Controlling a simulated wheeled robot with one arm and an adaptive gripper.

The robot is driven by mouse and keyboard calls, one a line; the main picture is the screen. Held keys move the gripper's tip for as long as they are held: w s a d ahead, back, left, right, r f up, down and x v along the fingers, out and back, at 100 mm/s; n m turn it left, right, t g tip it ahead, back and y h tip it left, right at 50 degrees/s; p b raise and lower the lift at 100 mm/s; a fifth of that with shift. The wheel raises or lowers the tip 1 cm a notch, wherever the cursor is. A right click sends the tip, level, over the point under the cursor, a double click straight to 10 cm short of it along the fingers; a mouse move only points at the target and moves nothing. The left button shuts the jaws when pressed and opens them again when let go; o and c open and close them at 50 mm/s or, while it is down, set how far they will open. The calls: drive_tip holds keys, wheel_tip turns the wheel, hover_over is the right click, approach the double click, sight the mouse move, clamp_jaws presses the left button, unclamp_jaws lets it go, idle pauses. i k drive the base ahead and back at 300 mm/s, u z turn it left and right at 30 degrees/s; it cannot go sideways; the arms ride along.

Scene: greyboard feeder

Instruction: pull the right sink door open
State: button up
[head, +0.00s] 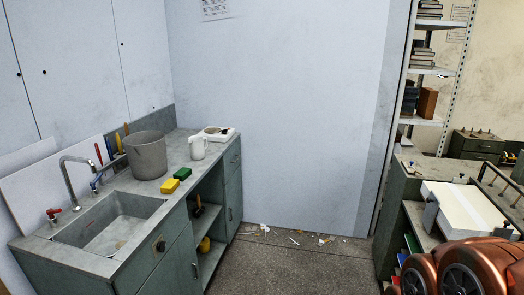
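The sink cabinet stands at the left in the head view, with a grey basin (108,222) set in its worktop. Below the basin's front right side is a green-grey door (172,270), which looks shut and flush. A dark upright handle (195,270) sits near its right edge, beside the open shelves. The door's lower part is cut off by the frame's bottom edge. Any other door under the sink is out of view. My gripper is not in view; copper-coloured parts of my own arm show at the bottom right.
Open shelves (207,238) and a narrow closed door (234,200) lie right of the sink door. A bucket (146,157), jug (198,147) and sponges (170,186) stand on the worktop. Bare floor (285,268) lies between the cabinet and the right-hand workbench (392,207). Litter (265,228) lies by the wall.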

sight(233, 194)
drive_tip(key=i, duration=2.7)
drive_tip(key=u, duration=2.05)
